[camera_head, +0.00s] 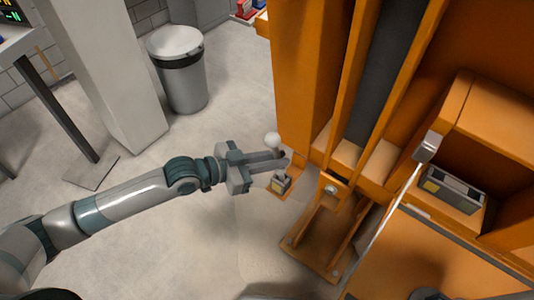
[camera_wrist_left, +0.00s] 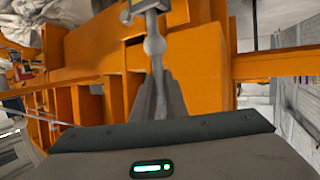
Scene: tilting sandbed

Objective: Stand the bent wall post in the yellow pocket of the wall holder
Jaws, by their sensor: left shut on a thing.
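My left gripper (camera_head: 284,160) reaches in from the left in the head view, beside the orange machine, and is shut on a pale grey post. The post has a round white ball (camera_head: 272,140) just above the fingers. In the left wrist view the post (camera_wrist_left: 155,44) rises beyond the fingers and bends towards a grey block at the top edge. My right gripper is not in view.
The orange machine's frame (camera_head: 305,60) stands close to the gripper. A small grey block on an orange plate (camera_head: 281,183) lies just below the fingers. A thin silver rod (camera_head: 382,226) crosses before the shelf. A grey bin (camera_head: 183,85) stands on open floor behind.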

